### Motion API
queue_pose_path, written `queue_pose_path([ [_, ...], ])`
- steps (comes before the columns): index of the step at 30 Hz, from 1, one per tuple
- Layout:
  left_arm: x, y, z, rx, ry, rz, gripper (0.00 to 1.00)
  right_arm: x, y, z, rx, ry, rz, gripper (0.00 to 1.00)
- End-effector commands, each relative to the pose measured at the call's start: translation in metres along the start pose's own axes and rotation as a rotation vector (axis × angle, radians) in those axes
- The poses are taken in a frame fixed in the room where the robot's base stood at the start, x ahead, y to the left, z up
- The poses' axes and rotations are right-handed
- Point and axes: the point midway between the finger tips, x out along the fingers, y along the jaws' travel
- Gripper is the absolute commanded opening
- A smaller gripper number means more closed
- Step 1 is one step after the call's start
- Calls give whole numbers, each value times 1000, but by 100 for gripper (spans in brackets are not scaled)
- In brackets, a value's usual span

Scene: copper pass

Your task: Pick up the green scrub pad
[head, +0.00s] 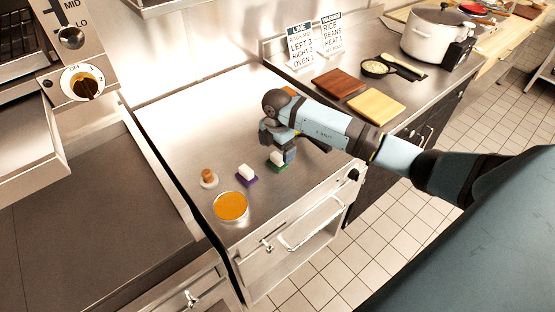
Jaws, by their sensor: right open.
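The green scrub pad (275,166) lies on the steel counter (180,115), a small block with a white upper part and a green base. My right gripper (281,150) reaches in from the right and is open, with its fingers pointing down at the pad. The fingers hide part of the pad's right side. I cannot tell whether they touch it. A similar block with a purple base, the purple pad (248,180), lies to its left. My left gripper is not in view.
An orange-filled round container (231,206) and a brown-topped knob-like item (208,177) stand left of the pads. A brown board (338,83), yellow board (376,105), bowl (376,69) and pot (437,37) stand on the right-hand counter. The counter's back left is clear.

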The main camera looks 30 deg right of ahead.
Motion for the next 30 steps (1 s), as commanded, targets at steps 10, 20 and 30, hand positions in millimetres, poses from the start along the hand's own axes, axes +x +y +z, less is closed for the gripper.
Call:
queue_pose_path([
  [10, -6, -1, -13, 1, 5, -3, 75, 34, 0, 3, 1, 2, -4, 96],
  [20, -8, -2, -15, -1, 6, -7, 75, 61, 1, 4, -1, 1, 0, 96],
  [30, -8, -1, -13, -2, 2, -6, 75, 61, 1, 4, -2, 1, 0, 48],
])
